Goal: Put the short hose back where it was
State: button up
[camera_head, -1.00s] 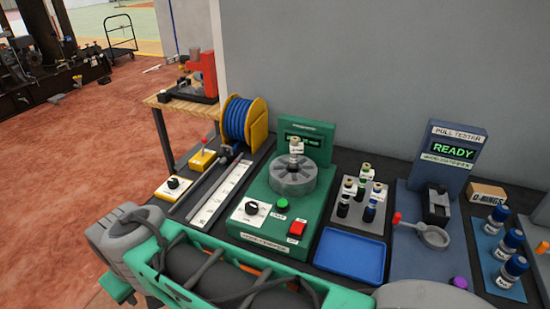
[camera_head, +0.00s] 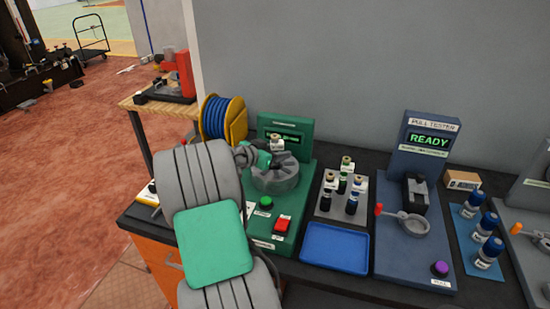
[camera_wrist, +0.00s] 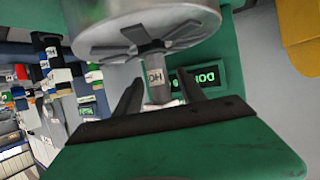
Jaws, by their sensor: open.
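The short hose (camera_wrist: 157,82) is a small pale cylinder with a label. It stands upright in the centre of the round grey crimping head on the green crimping machine (camera_head: 298,185); its labelled top (camera_head: 277,143) also shows in the head view. My gripper (camera_wrist: 160,92) is open, with one dark finger on each side of the hose. I cannot tell whether either finger touches it. In the head view my gripper (camera_head: 266,157) is at the crimping head, coming from the left, and my arm hides the machine's left part.
A rack (camera_head: 343,197) with several labelled hose pieces stands right of the machine. In front of it is an empty blue tray (camera_head: 336,248). Further right stand the pull tester (camera_head: 430,150) and several blue-capped bottles (camera_head: 484,240). A blue hose reel (camera_head: 222,119) stands behind my arm.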

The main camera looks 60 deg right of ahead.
jog(key=shift+x, duration=1)
jog(key=shift+w, duration=0.1)
grip_shut()
jog(key=shift+r, duration=0.1)
dwell(0.4)
